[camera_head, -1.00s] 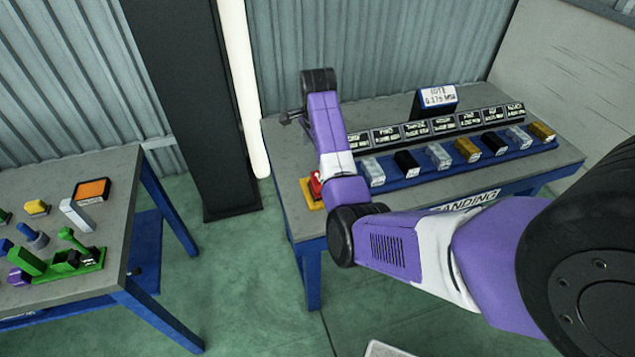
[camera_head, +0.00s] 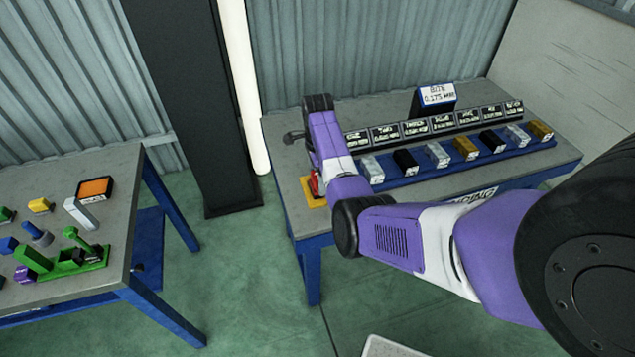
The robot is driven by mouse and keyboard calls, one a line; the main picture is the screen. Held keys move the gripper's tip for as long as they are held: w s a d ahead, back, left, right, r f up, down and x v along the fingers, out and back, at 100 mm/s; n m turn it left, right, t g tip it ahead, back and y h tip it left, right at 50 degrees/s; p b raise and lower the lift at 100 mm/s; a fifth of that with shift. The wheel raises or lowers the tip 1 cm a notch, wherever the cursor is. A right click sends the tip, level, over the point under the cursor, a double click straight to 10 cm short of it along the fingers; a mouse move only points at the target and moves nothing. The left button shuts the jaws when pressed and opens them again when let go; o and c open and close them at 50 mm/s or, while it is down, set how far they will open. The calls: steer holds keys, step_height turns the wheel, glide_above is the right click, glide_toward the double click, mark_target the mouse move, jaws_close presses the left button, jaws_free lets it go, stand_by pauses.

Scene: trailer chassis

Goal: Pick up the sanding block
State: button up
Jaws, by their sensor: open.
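No object can be named the sanding block with certainty. An orange block with a dark border (camera_head: 95,188) lies on the left table and may be it. My gripper (camera_head: 290,137) is a small dark shape at the end of my purple and white arm, above the left end of the right table. It is open, with nothing seen between its fingers, and stands well apart from the orange block. A red object on a yellow plate (camera_head: 314,187) sits below my wrist, partly hidden by my arm.
The left table (camera_head: 110,275) holds several colored blocks and a green fixture (camera_head: 80,262). The right table (camera_head: 285,170) carries a blue rack (camera_head: 400,178) of silver, black and gold blocks, labels and a display (camera_head: 436,96). Green floor lies between the tables; a dark post (camera_head: 215,130) stands behind.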

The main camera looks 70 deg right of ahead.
jaws_close()
stand_by(0.3)
steer(key=shift+r, duration=0.1)
step_height(320, 180, up, 15)
steer(key=p, duration=0.3)
step_height(320, 180, up, 5)
glide_above(317, 175)
steer(key=shift+s, duration=0.1)
stand_by(0.3)
